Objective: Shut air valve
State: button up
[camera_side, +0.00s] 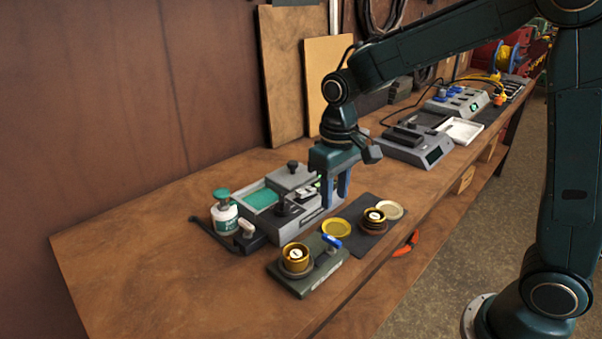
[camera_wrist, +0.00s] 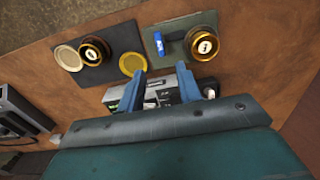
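The air valve appears to be the small blue lever (camera_side: 331,241) on a dark green base plate (camera_side: 318,277), beside a brass fitting (camera_side: 296,257) with a white-marked top. In the wrist view, the blue lever (camera_wrist: 158,44) and its brass fitting (camera_wrist: 205,44) are near the top. The lever looks roughly in line with the plate's side edge there. My gripper (camera_side: 337,192) is behind the plate, over the right end of a grey unit. In the wrist view my gripper's blue fingers (camera_wrist: 176,84) are apart with nothing held between them; the lever lies beyond them.
The grey unit (camera_side: 312,217) with a green-topped tray stands behind the plate. A green-capped bottle (camera_side: 223,212) is at left. A dark mat (camera_side: 378,227) with brass parts lies right of the valve. Bare bench is free at front left.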

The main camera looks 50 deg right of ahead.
jog(key=shift+r, duration=1.45)
jog(key=shift+r, duration=0.2)
notch_tip(320, 180, up, 11)
jog(key=shift+r, duration=0.15)
dwell(2.0)
dwell(0.4)
jog(key=s+d, duration=0.2)
jog(key=d, duration=0.6)
jog(key=s+d, duration=0.2)
jog(key=d, duration=0.6)
jog(key=shift+s+d, duration=0.25)
jog(key=shift+s, duration=0.1)
dwell(0.6)
jog(key=shift+a, duration=0.15)
